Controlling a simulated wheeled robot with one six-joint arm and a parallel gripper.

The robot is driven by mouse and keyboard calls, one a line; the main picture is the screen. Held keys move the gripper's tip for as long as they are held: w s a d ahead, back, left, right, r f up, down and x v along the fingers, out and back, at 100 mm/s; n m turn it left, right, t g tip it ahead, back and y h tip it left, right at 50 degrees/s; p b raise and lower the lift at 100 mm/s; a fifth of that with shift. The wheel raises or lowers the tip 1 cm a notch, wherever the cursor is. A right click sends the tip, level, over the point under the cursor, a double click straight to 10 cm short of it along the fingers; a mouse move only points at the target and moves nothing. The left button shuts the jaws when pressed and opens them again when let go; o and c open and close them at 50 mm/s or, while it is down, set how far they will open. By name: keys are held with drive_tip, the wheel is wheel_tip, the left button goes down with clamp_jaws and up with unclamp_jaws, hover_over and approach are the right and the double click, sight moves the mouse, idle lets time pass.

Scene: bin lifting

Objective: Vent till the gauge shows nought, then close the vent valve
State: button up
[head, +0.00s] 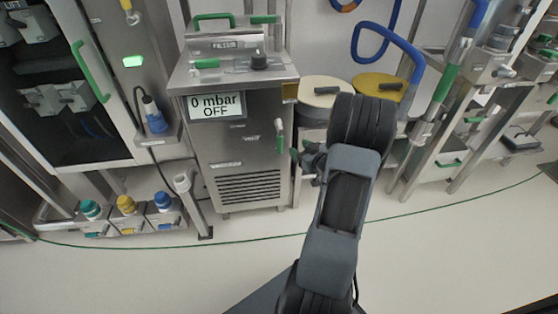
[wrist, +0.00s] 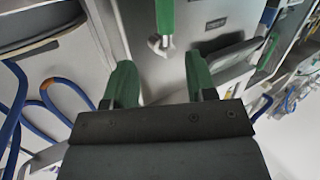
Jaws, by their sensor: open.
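The gauge display (head: 209,106) on the front of the steel cabinet reads "0 mbar" and "OFF". A green lever valve (head: 279,136) is on the cabinet's front right; I take it for the vent valve, but its label is too small to read. In the wrist view, a green lever (wrist: 165,18) with a metal end is ahead, between the line of my fingers and apart from them. My gripper (wrist: 160,82) is open and empty. In the head view, my gripper (head: 308,160) is right of the cabinet, partly hidden by my arm.
A blue hose (head: 388,36) hangs behind. The floor in front is clear.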

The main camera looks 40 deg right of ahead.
drive_tip(key=t+y+b, duration=0.1)
drive_tip(key=b, duration=0.1)
approach(282, 146)
drive_tip(key=s, duration=0.2)
drive_tip(key=y, duration=0.1)
drive_tip(key=shift+t, duration=0.3)
drive_tip(key=w+b, duration=0.1)
drive_tip(key=w, duration=0.3)
drive_tip(key=w+b, duration=0.1)
drive_tip(key=w, duration=0.4)
drive_tip(key=w+a+b, duration=0.1)
drive_tip(key=w, duration=0.3)
drive_tip(key=shift+w+f, duration=0.15)
drive_tip(key=shift+f, duration=0.05)
clamp_jaws()
drive_tip(key=shift+a, duration=0.1)
